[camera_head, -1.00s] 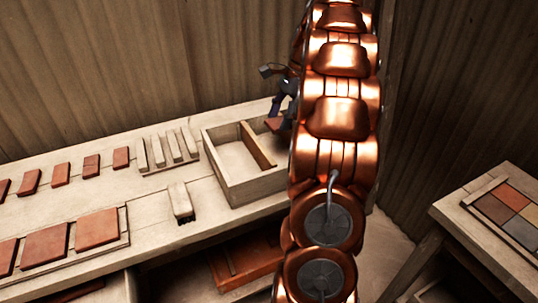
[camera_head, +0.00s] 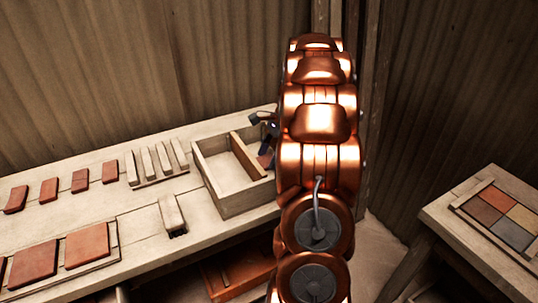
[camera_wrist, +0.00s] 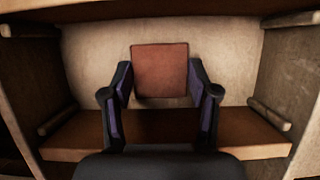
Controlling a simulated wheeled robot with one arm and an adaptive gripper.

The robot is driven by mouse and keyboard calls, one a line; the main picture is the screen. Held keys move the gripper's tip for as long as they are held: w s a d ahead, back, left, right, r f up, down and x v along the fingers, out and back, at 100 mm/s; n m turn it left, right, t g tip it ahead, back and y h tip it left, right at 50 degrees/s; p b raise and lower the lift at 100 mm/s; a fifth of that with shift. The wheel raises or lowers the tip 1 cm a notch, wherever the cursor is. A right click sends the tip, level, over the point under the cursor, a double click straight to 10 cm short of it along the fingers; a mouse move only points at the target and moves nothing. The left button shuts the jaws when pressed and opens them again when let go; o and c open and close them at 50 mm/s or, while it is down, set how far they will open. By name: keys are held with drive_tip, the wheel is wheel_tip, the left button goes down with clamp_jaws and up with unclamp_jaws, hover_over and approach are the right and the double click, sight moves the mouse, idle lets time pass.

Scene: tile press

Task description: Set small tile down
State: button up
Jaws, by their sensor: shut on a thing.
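A small reddish-brown square tile (camera_wrist: 160,70) sits between the fingertips of my gripper (camera_wrist: 161,84) in the wrist view. My gripper is shut on it, with one dark finger at each side. In the head view, my gripper (camera_head: 269,140) is at the right compartment of the open two-part wooden box (camera_head: 240,201), partly hidden behind my copper arm. The tile is barely visible there, low at the fingers. The compartment's floor is mostly hidden in the head view, and I cannot tell whether the tile touches it.
A divider (camera_head: 247,155) splits the box; its left compartment looks empty. Small tiles (camera_head: 80,181), pale sticks (camera_head: 157,161), a brush (camera_head: 172,214) and larger tiles (camera_head: 87,245) lie left on the bench. A side table with a coloured tile panel (camera_head: 500,215) stands right.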

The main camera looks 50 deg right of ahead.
drive_tip(key=shift+f, duration=0.1)
drive_tip(key=o, duration=1.2)
drive_tip(key=shift+b+v, duration=0.4)
drive_tip(key=shift+v, duration=5.7)
drive_tip(key=shift+a, duration=0.1)
drive_tip(key=shift+a, duration=0.1)
